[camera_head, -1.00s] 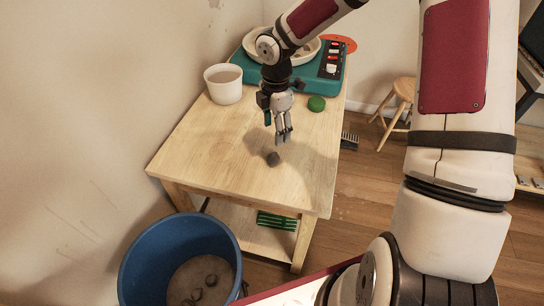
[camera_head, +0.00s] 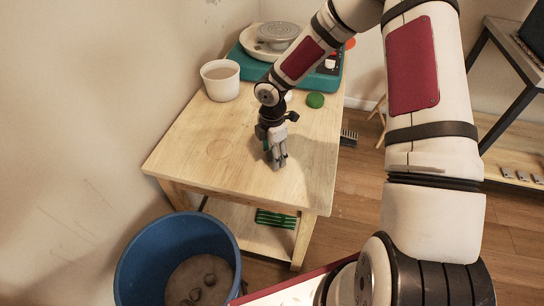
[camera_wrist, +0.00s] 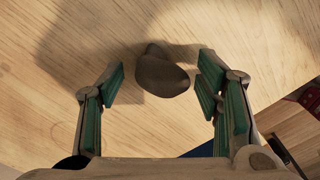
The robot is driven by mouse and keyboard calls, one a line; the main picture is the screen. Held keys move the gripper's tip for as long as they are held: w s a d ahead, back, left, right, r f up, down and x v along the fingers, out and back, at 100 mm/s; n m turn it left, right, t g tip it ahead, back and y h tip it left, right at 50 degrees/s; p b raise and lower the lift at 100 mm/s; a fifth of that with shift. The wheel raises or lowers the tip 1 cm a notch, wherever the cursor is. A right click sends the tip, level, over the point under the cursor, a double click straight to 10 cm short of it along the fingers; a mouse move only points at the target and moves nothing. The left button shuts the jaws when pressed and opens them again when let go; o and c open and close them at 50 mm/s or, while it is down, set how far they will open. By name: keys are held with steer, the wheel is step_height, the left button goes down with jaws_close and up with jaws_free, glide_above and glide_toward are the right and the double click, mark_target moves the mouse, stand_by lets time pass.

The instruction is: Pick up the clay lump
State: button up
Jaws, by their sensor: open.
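The clay lump (camera_wrist: 161,72) is a small dark grey-brown lump on the wooden tabletop. In the wrist view it lies ahead of my gripper (camera_wrist: 160,88), between the lines of the two fingers and nearer the right one. The fingers are spread open with green inner pads, and neither visibly touches the lump. In the head view my gripper (camera_head: 277,163) points down low over the table (camera_head: 210,165), and the lump is hidden behind the fingers.
A white cup (camera_head: 221,82) stands at the table's back left. A blue bucket (camera_head: 133,262) stands on the floor below. The tabletop's front is clear.

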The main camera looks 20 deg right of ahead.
steer(key=c, duration=1.2)
steer(key=shift+r, duration=0.1)
steer(key=shift+r, duration=0.55)
steer(key=shift+s+d+r, duration=0.15)
steer(key=shift+s+r, duration=0.15)
steer(key=shift+r, duration=0.35)
steer(key=shift+s+d+r, duration=0.1)
steer(key=shift+s+r, duration=0.2)
steer(key=shift+r, duration=0.3)
steer(key=s+d, duration=0.1)
steer(key=s, duration=0.3)
steer(key=s+d+r, duration=0.1)
steer(key=s+d, duration=0.1)
steer(key=s, duration=0.3)
steer(key=s+d, duration=0.1)
steer(key=s, duration=0.4)
steer(key=shift+d+r+p, duration=0.15)
steer(key=shift+d+p, duration=0.1)
steer(key=shift+p, duration=0.15)
